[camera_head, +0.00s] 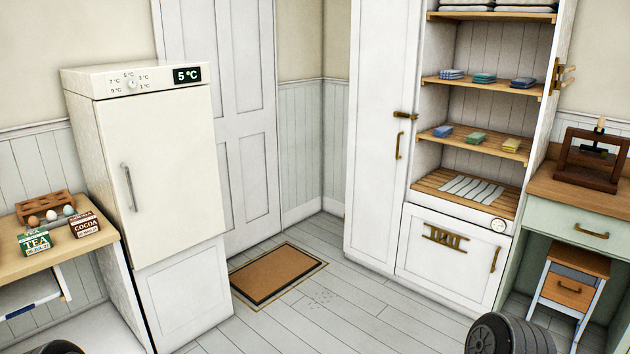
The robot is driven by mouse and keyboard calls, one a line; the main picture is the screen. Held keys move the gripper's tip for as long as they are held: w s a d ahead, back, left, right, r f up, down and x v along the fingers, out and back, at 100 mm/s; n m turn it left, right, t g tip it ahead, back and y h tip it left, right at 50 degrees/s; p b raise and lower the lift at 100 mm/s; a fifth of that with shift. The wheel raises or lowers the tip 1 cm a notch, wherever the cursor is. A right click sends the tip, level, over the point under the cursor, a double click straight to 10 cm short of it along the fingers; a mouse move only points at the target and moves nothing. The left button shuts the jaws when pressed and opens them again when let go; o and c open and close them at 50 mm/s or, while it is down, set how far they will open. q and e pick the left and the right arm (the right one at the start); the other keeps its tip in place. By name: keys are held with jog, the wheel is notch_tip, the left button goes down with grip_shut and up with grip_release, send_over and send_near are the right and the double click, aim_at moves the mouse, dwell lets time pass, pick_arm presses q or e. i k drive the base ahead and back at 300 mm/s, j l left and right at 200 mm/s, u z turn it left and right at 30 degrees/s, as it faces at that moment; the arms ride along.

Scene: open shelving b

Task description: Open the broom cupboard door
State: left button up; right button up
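The tall white door of the broom cupboard (378,130) stands at the left of the open shelving and looks shut. It carries a vertical brass handle (398,146) near its right edge. A brass latch (405,115) sits just above the handle, across the seam with the shelving. Neither of my grippers is in view. Dark rounded parts, which may be my arm links, show at the bottom left corner and the bottom right.
A cream fridge (165,150) and a wooden table (70,250) stand at the left. A doormat (278,275) lies on clear plank floor. Open shelves (480,85) hold cloths above a drop-front panel (450,262). A desk (585,190) and stool (580,262) stand at the right.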

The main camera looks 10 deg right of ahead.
aim_at(384, 50)
jog(key=i+z, duration=0.15)
jog(key=i, duration=0.5)
jog(key=i+z, duration=0.15)
jog(key=i, duration=0.5)
jog(key=i+j+z, duration=0.15)
jog(key=i, duration=0.5)
jog(key=i+z, duration=0.45)
jog(key=i+j+z, duration=0.2)
jog(key=i+z, duration=0.25)
jog(key=i+j+z, duration=0.7)
jog(key=z, duration=0.2)
